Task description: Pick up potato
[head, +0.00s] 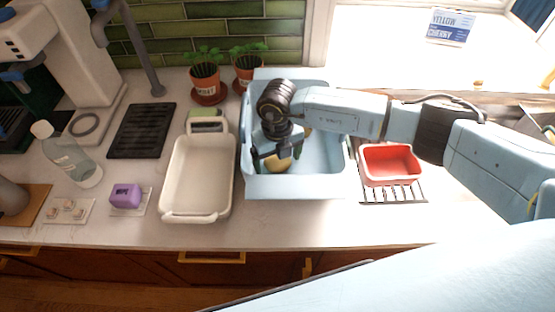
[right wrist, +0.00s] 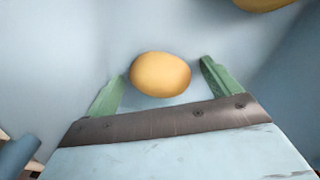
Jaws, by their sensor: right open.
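A yellow-brown potato (right wrist: 160,74) lies on the floor of the light blue bin (head: 318,185). In the right wrist view it sits between and slightly beyond the two green fingertips of my right gripper (right wrist: 160,82), with gaps on both sides. In the head view the potato (head: 277,165) is partly hidden by my right gripper (head: 276,158), which reaches down into the bin from the right and is open. A second yellowish item (right wrist: 265,3) is cut off at the top of the right wrist view. My left gripper is not in view.
The bin walls stand close around my right gripper. A cream dish (head: 168,190) is left of the bin, and a red dish (head: 390,165) on a rack is to its right. Potted plants (head: 205,80) stand behind. The front counter strip is clear.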

